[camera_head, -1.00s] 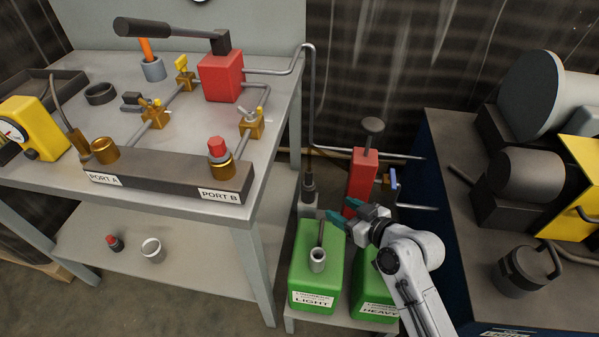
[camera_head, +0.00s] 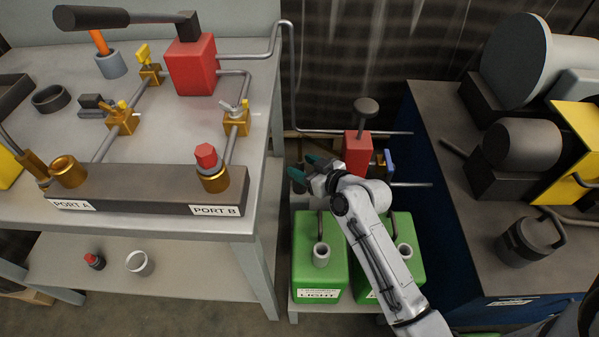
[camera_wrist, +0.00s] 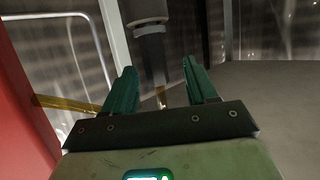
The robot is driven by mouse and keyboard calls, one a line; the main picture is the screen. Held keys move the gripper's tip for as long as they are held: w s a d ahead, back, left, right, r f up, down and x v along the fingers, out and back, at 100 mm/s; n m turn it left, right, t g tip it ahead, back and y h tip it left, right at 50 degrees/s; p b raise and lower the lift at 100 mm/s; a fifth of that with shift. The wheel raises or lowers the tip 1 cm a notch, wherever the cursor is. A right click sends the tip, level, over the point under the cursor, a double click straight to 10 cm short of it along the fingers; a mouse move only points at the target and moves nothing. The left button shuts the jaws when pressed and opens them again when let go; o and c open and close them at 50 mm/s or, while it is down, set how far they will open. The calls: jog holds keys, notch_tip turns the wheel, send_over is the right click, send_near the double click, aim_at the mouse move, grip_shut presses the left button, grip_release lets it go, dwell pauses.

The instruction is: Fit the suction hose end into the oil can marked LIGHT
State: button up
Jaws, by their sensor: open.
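The green oil can marked LIGHT (camera_head: 309,270) stands upright on a low shelf, with a pale open neck (camera_head: 321,255) on top. In the wrist view the suction hose end (camera_wrist: 150,45) is a dark, stepped cylinder with a thin tip. It hangs upright beyond and between my finger tips, with no clear contact. In the head view my gripper (camera_head: 304,168) is behind and above the LIGHT can and largely hides the hose end. My gripper's teal fingers (camera_wrist: 160,72) are apart and hold nothing.
A second green can (camera_head: 409,264) stands to the right, its label mostly covered by my arm. The bench (camera_head: 262,190) is at left, a dark blue cabinet (camera_head: 450,240) at right. A bent pipe (camera_head: 292,80) runs down behind.

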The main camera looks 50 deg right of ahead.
jog(key=x, duration=0.4)
jog(key=shift+d+f+b, duration=0.1)
jog(key=shift+d+b, duration=0.05)
jog(key=shift+b, duration=0.2)
grip_shut()
